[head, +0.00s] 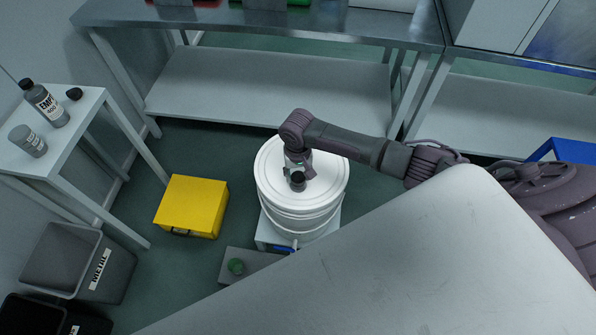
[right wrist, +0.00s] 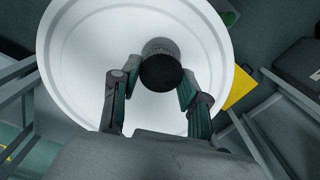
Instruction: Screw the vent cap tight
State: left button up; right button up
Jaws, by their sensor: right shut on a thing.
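The vent cap (head: 298,180) is a dark, round, ribbed cap on top of the white drum (head: 330,172). In the right wrist view the cap (right wrist: 161,66) sits between my two fingers, over the white lid (right wrist: 85,60). My right gripper (head: 299,176) reaches down from above and is shut on the cap; it also shows in the right wrist view (right wrist: 155,80). The cap's underside and any thread are hidden, so I cannot tell how tightly it sits. My left gripper is not in view.
The drum stands on a low stand with a grey block (head: 250,263) bearing a green knob in front. A yellow case (head: 192,205) lies to the left. A side table (head: 75,130) with bottles and a metal bin (head: 85,262) are further left. A steel bench (head: 270,85) stands behind.

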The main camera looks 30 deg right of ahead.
jog(key=shift+f, duration=1.2)
dwell(1.6)
jog(key=o, duration=0.9)
